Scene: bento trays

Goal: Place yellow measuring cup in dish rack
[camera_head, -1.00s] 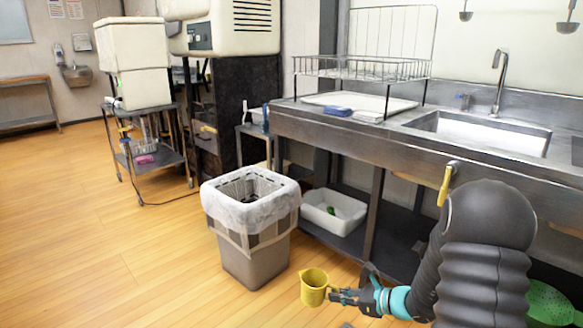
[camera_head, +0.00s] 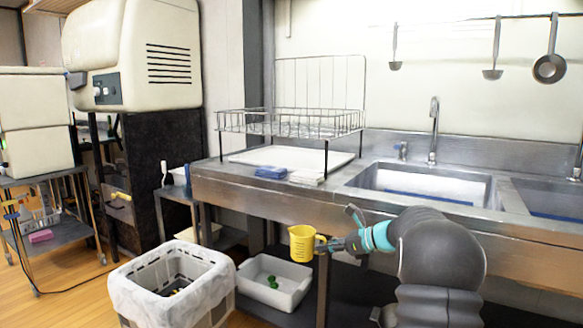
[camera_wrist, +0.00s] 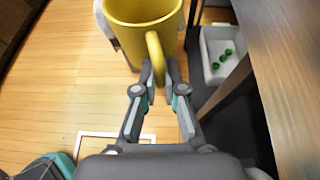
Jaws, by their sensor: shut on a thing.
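The yellow measuring cup (camera_head: 302,243) is held upright in front of the steel counter's front edge, below the counter top. My gripper (camera_head: 328,244) is shut on its handle, from the right side. In the wrist view the cup (camera_wrist: 143,12) is at the top and its handle (camera_wrist: 155,57) lies between my gripper's fingertips (camera_wrist: 158,78). The dish rack (camera_head: 290,122) is a wire rack raised on legs above the back left of the counter. No items show in it.
A white board (camera_head: 290,159), a blue cloth (camera_head: 270,172) and a white cloth (camera_head: 306,178) lie under the rack. The sink (camera_head: 425,182) is to the right. A lined bin (camera_head: 135,283) and a white tub (camera_head: 290,272) are below. Ladles (camera_head: 493,73) hang above.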

